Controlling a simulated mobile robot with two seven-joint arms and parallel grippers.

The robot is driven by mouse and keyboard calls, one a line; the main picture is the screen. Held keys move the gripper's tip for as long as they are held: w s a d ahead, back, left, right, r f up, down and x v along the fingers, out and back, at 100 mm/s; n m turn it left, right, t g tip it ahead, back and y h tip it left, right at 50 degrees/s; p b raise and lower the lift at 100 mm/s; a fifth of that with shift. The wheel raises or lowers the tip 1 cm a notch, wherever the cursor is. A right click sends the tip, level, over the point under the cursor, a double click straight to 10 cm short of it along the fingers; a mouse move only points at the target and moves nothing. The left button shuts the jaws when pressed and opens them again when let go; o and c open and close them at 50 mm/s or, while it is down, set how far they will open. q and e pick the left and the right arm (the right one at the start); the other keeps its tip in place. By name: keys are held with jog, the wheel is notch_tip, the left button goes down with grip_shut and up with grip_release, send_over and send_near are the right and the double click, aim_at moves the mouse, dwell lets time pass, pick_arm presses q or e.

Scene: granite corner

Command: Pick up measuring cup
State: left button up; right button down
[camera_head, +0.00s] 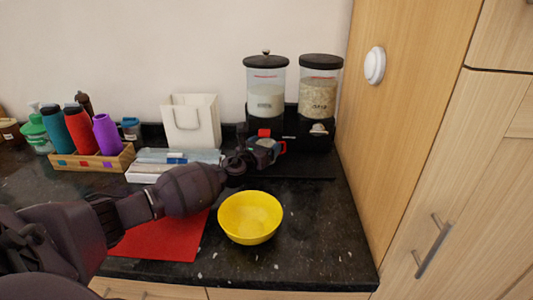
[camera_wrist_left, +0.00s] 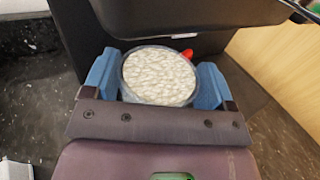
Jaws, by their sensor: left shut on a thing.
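The measuring cup (camera_head: 267,144) stands out by its red parts, in front of the left dispenser at the back of the counter. In the left wrist view the cup (camera_wrist_left: 158,76) is seen from above, round and full of white grains, with a red bit at its far side. My left gripper (camera_head: 257,146) is shut on the cup, its two blue fingers (camera_wrist_left: 153,80) on either side of it. The cup's base is hidden, so I cannot tell whether it touches the surface below. My right gripper is not in view.
Two dispensers (camera_head: 266,92) (camera_head: 319,90) stand behind the cup. A yellow bowl (camera_head: 250,217) sits in front, beside a red mat (camera_head: 160,238). A wooden cabinet (camera_head: 420,130) bounds the right.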

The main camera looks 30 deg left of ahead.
pick_arm(q)
jog(key=shift+r, duration=0.15)
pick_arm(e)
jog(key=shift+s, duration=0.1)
pick_arm(q)
jog(key=shift+r+p, duration=0.55)
jog(key=shift+r, duration=0.05)
notch_tip(320, 180, up, 3)
jog(key=shift+p, duration=1.2)
jog(key=s+f+p, duration=0.1)
jog(key=s+p, duration=0.1)
jog(key=s, duration=3)
jog(key=shift+d, duration=0.45)
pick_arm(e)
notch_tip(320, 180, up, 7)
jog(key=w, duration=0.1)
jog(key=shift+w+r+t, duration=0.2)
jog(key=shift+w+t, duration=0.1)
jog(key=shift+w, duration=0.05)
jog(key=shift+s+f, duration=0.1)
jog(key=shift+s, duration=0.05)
